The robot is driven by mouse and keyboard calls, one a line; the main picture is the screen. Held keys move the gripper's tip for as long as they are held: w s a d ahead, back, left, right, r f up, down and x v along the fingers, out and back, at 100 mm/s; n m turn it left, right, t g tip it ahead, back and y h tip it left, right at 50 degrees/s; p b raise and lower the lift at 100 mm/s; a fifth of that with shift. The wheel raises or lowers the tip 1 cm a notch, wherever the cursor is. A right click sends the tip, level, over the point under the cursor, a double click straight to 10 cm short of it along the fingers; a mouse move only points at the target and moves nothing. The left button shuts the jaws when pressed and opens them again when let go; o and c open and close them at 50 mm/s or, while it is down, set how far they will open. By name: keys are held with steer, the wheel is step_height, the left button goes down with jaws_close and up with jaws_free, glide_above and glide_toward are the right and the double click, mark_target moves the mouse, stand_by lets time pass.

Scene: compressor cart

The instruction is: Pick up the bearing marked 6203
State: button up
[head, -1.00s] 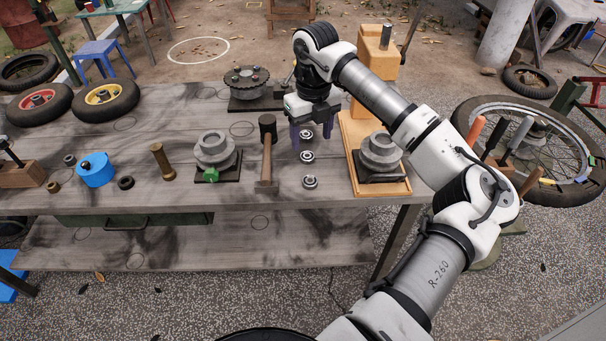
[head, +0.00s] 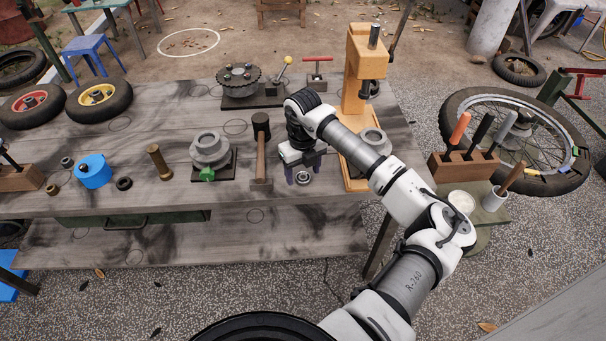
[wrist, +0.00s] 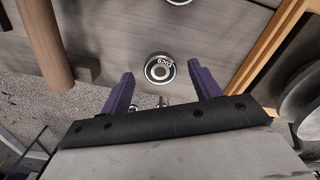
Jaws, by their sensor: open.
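A round steel bearing (wrist: 159,69) with a dark centre lies on the bench in the wrist view. Its marking appears upside down and looks like 6203, though it is small. It also shows in the head view (head: 303,178), near the bench's front edge. My gripper (head: 303,174) is open and empty, with purple fingers over the bearing's area. In the wrist view, the fingertips (wrist: 161,76) stand apart on either side of the bearing's lower part, with no visible contact. A second bearing (wrist: 178,1) is cut off at the top edge; my gripper hides the other bearings in the head view.
A hammer (head: 261,150) lies left of my gripper. The wooden base of a press (head: 352,165) stands close on the right, with a grey hub (head: 374,138) partly behind my arm. A flanged hub (head: 210,152) sits further left. The bench's front edge is near.

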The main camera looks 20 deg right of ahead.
steer(key=shift+f, duration=0.5)
steer(key=shift+c, duration=0.2)
steer(key=c, duration=1.1)
steer(key=shift+o, duration=0.2)
steer(key=shift+r, duration=0.15)
